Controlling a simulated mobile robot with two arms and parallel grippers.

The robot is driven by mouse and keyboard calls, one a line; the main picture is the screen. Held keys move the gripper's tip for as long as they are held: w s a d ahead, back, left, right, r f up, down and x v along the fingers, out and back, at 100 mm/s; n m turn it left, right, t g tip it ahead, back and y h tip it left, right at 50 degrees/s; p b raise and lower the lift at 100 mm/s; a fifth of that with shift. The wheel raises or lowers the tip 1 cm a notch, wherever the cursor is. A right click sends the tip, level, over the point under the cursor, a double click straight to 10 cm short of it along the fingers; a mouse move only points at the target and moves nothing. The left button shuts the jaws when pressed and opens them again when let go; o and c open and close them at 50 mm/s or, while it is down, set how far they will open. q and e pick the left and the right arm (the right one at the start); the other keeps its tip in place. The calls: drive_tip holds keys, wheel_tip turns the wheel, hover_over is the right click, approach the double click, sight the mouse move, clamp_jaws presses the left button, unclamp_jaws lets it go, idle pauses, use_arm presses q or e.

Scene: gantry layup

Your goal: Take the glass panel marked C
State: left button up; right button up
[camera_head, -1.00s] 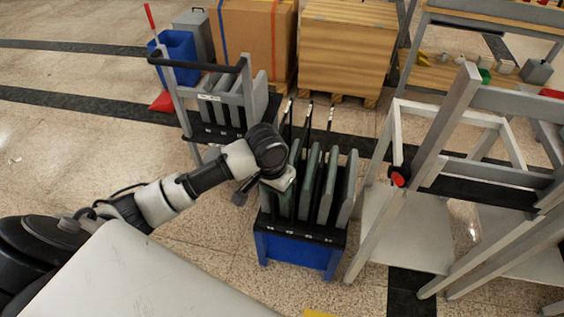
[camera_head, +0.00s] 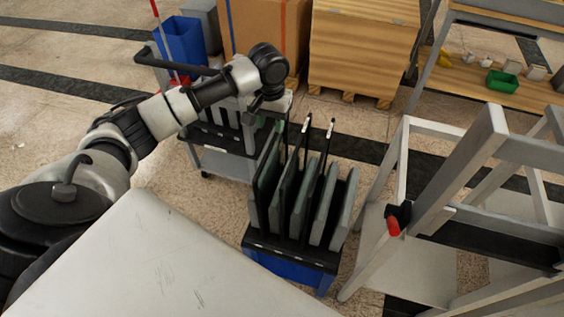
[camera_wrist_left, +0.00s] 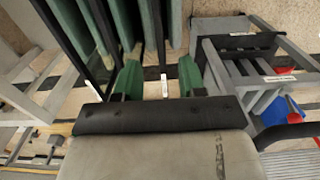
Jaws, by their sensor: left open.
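Several grey-green panels (camera_head: 288,195) stand upright between black dividers in a rack with a blue base (camera_head: 290,268). Small labels sit on its front edge, but their letters are too small to read, so I cannot tell which panel is marked C. My left gripper (camera_head: 272,118) is raised at the rack's far left end and holds nothing that I can see. In the left wrist view its two green fingers (camera_wrist_left: 160,82) are apart, with panels (camera_wrist_left: 118,25) beyond them. A white label (camera_wrist_left: 164,86) shows between the fingers. My right gripper is not in view.
A grey cart with a black handle (camera_head: 180,66) stands behind my left arm. A grey frame (camera_head: 470,160) with a red knob (camera_head: 393,226) stands close on the right. Wooden crates (camera_head: 365,50) and a blue bin (camera_head: 181,42) are at the back.

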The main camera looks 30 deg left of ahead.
sight(272, 140)
use_arm(q)
drive_tip(key=f, duration=0.5)
drive_tip(key=shift+s+b, duration=0.2)
drive_tip(key=shift+b, duration=0.1)
drive_tip(key=f, duration=0.2)
drive_tip(key=w+f, duration=0.1)
drive_tip(key=f, duration=0.1)
drive_tip(key=shift+f+b, duration=0.25)
drive_tip(key=shift+b, duration=0.05)
drive_tip(key=shift+f, duration=0.5)
clamp_jaws()
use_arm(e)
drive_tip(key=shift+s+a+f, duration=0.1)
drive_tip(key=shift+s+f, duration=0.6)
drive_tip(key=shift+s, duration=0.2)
use_arm(q)
drive_tip(key=shift+a+r, duration=0.1)
drive_tip(key=shift+r, duration=0.05)
